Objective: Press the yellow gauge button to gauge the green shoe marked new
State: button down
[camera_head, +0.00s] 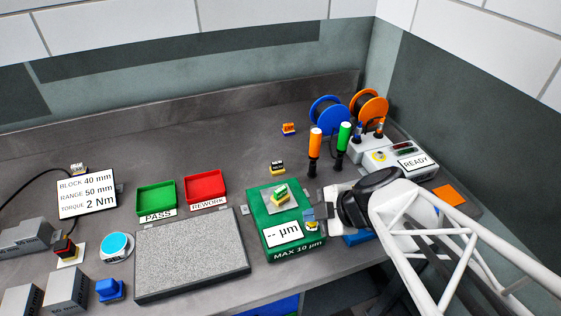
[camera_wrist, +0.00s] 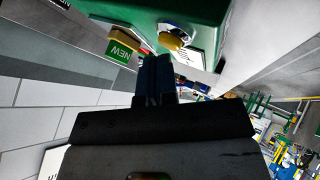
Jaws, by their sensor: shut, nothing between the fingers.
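The green gauge station (camera_head: 262,222) stands right of the grey granite plate, its display (camera_head: 284,236) reading "-- µm" above the words "MAX 10 µm". The green shoe (camera_head: 281,190) sits on the station's light pad; in the wrist view its green face (camera_wrist: 119,50) reads "NEW". The yellow gauge button (camera_wrist: 173,40) shows in the wrist view as a round yellow cap in a pale collar. My gripper (camera_head: 310,215) is shut and empty at the station's right side. In the wrist view its blue fingertips (camera_wrist: 155,62) appear close to the button; I cannot tell whether they touch it.
The orange (camera_head: 315,145) and green (camera_head: 344,138) handled tools stand behind the station. A box marked "READY" (camera_head: 412,162) is at the right. The green PASS tray (camera_head: 156,196) and red REWORK tray (camera_head: 206,187) are left of it. A small block marked with white (camera_head: 277,167) lies behind the station.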

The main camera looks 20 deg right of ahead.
aim_at(312, 224)
jog(key=shift+s+a+f, duration=0.1)
jog(key=shift+s+f, duration=0.1)
jog(key=shift+f, duration=0.75)
dwell(0.8)
jog(key=shift+r, duration=0.15)
jog(key=shift+w+r, duration=0.1)
jog(key=shift+r, duration=1)
jog(key=shift+r, duration=2.5)
